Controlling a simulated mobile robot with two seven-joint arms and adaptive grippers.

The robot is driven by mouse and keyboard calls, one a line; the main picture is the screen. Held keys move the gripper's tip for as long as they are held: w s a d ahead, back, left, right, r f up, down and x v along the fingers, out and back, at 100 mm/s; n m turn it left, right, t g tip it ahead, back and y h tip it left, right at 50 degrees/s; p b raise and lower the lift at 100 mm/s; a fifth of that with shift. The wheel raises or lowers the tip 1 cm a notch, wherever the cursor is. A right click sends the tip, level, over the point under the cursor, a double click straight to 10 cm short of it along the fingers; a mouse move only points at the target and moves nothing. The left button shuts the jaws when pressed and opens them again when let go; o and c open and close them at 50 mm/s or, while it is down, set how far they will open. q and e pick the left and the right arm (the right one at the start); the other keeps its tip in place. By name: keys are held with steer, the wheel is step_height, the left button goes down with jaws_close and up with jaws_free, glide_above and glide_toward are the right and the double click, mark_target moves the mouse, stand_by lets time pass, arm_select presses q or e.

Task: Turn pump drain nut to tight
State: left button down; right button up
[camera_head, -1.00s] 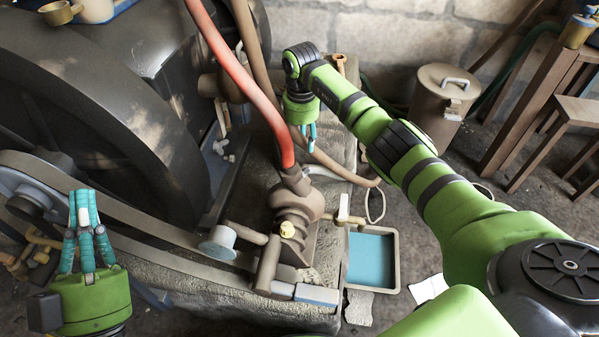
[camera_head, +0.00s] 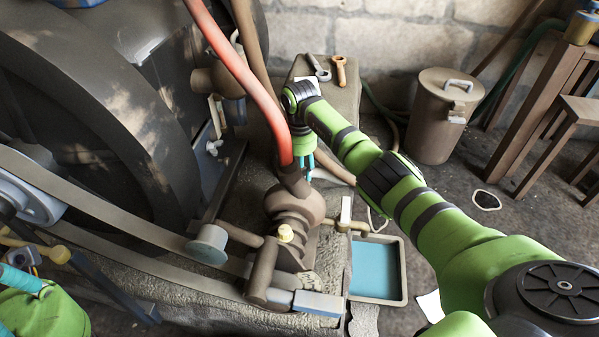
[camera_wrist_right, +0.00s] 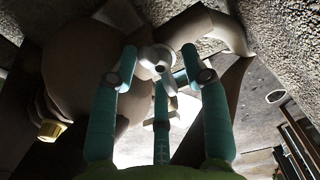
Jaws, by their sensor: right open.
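The brown pump (camera_head: 292,207) stands at the end of the stone block, with the red hose on its top. A yellow cap (camera_head: 286,233) sits on its near side; it shows as a yellow knob (camera_wrist_right: 50,131) in the right wrist view. My right gripper (camera_head: 304,173) is just behind the pump, fingers pointing down, its tips partly hidden. In the wrist view its fingers are spread around a grey metal nut-like part (camera_wrist_right: 157,57) with a small tongue; I cannot tell whether they touch it. My left gripper (camera_head: 25,285) is partly cut off at lower left.
A tray with blue liquid (camera_head: 374,268) lies right of the pump, below a small tap (camera_head: 347,222). The red hose (camera_head: 250,75) runs close to my right gripper. Two wrenches (camera_head: 340,70) lie on the block behind. A lidded bin (camera_head: 440,115) stands at the back.

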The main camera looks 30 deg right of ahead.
steer(key=shift+f, duration=0.2)
jaws_close()
